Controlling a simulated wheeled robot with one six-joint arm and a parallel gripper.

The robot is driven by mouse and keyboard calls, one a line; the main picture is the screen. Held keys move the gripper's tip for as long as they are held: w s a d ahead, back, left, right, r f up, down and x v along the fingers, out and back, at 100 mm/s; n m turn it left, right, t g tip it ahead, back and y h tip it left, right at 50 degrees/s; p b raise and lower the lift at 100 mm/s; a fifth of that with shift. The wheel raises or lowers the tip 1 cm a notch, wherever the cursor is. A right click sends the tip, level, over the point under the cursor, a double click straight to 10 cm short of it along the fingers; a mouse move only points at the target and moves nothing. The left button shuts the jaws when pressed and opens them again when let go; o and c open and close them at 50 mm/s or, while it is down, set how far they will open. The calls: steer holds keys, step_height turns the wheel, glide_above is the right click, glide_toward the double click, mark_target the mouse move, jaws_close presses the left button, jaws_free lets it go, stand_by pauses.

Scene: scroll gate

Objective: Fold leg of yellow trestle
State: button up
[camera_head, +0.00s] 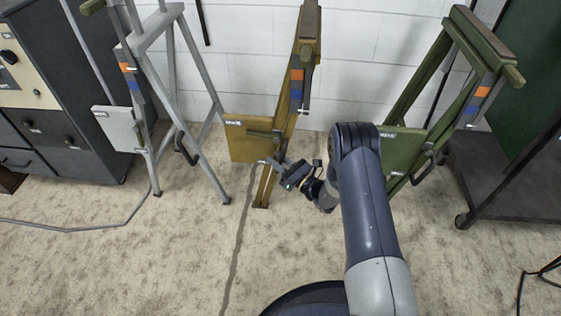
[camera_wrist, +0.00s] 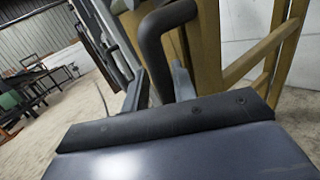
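The yellow trestle (camera_head: 308,50) stands in the middle of the head view, with a yellow panel (camera_head: 245,141) on its left. Its legs look close together, nearly folded. My gripper (camera_head: 277,166) is low at its right side. In the wrist view, a thick black bent handle (camera_wrist: 152,42) on the trestle runs down between my two fingers (camera_wrist: 158,92), one close on each side of it. The fingers look shut on it. The yellow frame (camera_wrist: 205,45) shows behind the handle. The handle's lower end is hidden.
A grey trestle (camera_head: 205,80) stands left with legs spread, a green trestle (camera_head: 415,80) right. A dark cabinet (camera_head: 60,100) is far left, a dark wheeled cart (camera_head: 515,165) far right. A cable (camera_head: 70,228) lies on the left floor.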

steer(key=shift+o, duration=1.1)
steer(key=shift+f, duration=0.1)
steer(key=p+v, duration=0.2)
steer(key=v, duration=0.9)
steer(key=shift+p, duration=0.35)
steer(key=shift+w+a, duration=0.1)
steer(key=shift+a, duration=0.05)
steer(key=b+x, duration=0.3)
steer(key=x, duration=0.7)
steer(key=shift+w+a, duration=0.2)
steer(key=d+p, duration=0.1)
steer(key=d, duration=0.1)
steer(key=shift+d+f+g+h, duration=0.1)
steer(key=shift+d+g+h, duration=0.2)
steer(key=shift+d, duration=0.05)
